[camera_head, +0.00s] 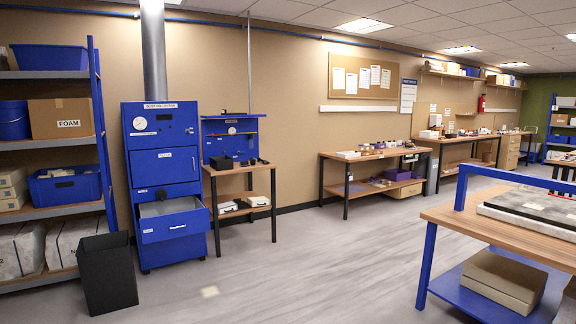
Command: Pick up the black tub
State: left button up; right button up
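A black, open-topped, tapered tub (108,272) stands upright on the floor at the lower left, in front of the shelving and beside the blue cabinet. Its inside looks dark and I cannot tell whether it holds anything. A much smaller black box (221,162) sits on the small wooden table (236,168) right of the cabinet. I cannot tell which of the two is the black tub of the task. Neither of my grippers shows in this view.
The blue cabinet (163,164) has its bottom drawer (174,226) pulled open. Loaded shelving (44,211) stands at the left. A blue-framed workbench (480,218) fills the right foreground. Long benches (377,155) line the far wall. The middle floor (310,255) is clear.

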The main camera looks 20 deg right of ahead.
aim_at(222, 162)
jog(key=z, duration=0.2)
jog(key=i+z, duration=0.25)
jog(key=i, duration=5.9)
